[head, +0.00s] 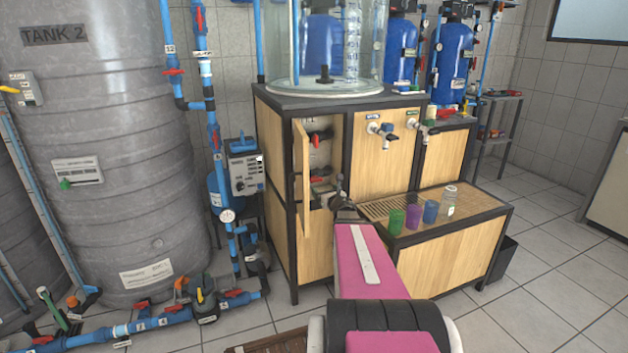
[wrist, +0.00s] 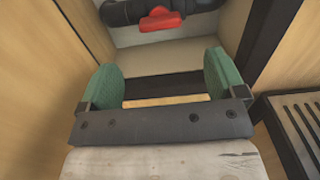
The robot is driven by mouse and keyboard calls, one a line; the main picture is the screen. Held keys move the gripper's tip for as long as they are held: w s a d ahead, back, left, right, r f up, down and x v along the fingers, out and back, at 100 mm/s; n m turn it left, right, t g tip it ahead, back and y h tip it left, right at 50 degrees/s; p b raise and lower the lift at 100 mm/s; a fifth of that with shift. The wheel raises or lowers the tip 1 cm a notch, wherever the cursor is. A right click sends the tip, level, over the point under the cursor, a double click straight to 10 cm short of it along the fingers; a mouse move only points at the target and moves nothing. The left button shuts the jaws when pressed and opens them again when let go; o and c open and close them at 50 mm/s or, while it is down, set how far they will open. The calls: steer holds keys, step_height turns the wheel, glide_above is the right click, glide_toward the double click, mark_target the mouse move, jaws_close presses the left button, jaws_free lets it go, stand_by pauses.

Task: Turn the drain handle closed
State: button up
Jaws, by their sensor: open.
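Two red valve handles show inside the open cabinet compartment in the head view, an upper one (head: 319,137) and a lower one (head: 321,180). I cannot read which is marked as the drain. In the wrist view one red handle (wrist: 163,19) sits on a dark pipe at the top, beyond my fingertips. My gripper (wrist: 163,80) is open, with green pads wide apart and nothing between them. In the head view my gripper (head: 338,192) is at the compartment's lower right, close to the lower handle and partly hiding the opening. It is not seen touching either handle.
The open wooden door (head: 301,165) stands at the compartment's left. Dark frame posts bound the opening on the right. A low bench (head: 462,218) with a grated top (wrist: 300,125) and several cups lies right of my arm. Blue pipes and a grey tank (head: 110,140) stand left.

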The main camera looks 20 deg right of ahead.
mark_target(317, 181)
steer(key=w, duration=1)
steer(key=shift+w+a, duration=0.2)
steer(key=shift+w, duration=0.15)
steer(key=c, duration=0.9)
